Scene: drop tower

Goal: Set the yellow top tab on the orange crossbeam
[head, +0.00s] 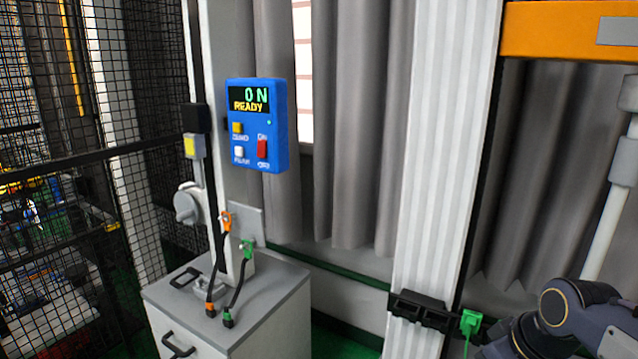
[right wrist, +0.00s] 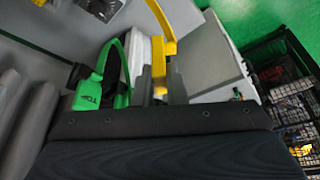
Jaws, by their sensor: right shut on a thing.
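The orange crossbeam (head: 565,28) runs across the top right of the head view, with a grey plate on its face. In the right wrist view a bright yellow piece, which I take as the yellow top tab (right wrist: 159,68), stands up from between the jaws. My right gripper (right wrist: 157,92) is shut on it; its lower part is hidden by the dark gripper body. In the head view only my right arm shows, at the lower right, well below the crossbeam. My left gripper is not in view.
A green labelled connector (right wrist: 90,92) is beside the right gripper; a green connector (head: 470,322) hangs by a black bracket (head: 422,310) on the white post (head: 440,150). A blue control box (head: 257,125) reads ON, READY. A grey cabinet (head: 260,310) stands left; dark mesh fencing is beyond.

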